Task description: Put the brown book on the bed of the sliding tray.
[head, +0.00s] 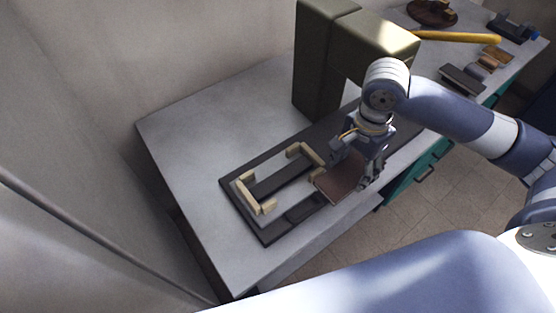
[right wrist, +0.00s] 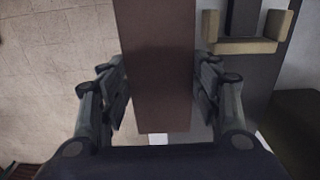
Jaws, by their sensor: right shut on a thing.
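My right gripper (head: 362,168) is shut on the brown book (head: 340,180) and holds it just beside the near right corner of the sliding tray (head: 262,226). In the right wrist view the book (right wrist: 155,70) runs between the two fingers of the gripper (right wrist: 160,95), one finger on each side. The tray is a dark flat base with cream corner brackets (head: 248,196) around a bed with a dark middle strip (head: 280,178). Part of the tray's right end is hidden behind the book and gripper. My left gripper does not show.
An olive arch-like block (head: 318,60) stands over the dark track behind my right gripper. Several other items, a yellow-handled tool (head: 455,37) and a dark book-like block (head: 462,79) among them, lie at the far right. The table's left part (head: 195,135) is clear.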

